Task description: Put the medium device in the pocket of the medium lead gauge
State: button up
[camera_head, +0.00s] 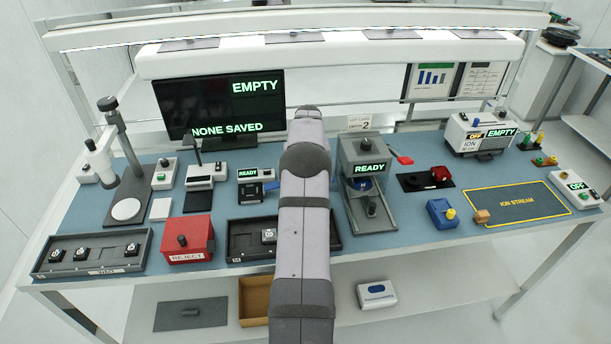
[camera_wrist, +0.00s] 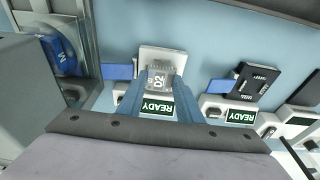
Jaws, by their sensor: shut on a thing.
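My gripper (camera_wrist: 158,85) is shut on a grey device (camera_wrist: 158,78) marked 02, with a row of leads along its far edge. The device is over a white plate (camera_wrist: 150,55) beside a lit READY display (camera_wrist: 157,107) and a blue block (camera_wrist: 117,72). I cannot tell whether it touches the plate or sits in a pocket. My arm hides this spot and my gripper in the head view. No size label on this gauge is readable. Another READY gauge (camera_head: 247,190) stands to the left in the head view and shows at right in the wrist view (camera_wrist: 240,117).
A grey press-like station (camera_head: 365,150) stands right of my arm, with a blue part in it (camera_wrist: 62,55). A red REJECT box (camera_head: 187,240) and device trays (camera_head: 45,262) line the front edge. A black monitor (camera_head: 220,105) stands behind.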

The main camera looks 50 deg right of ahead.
jog(key=shift+f, duration=0.35)
jog(key=shift+f, duration=0.2)
jog(key=o, duration=1)
jog(key=shift+r, duration=0.1)
notch_tip(320, 180, up, 12)
jog(key=s+a+b, duration=0.1)
jog(key=b, duration=0.2)
jog(key=shift+s+a, duration=0.35)
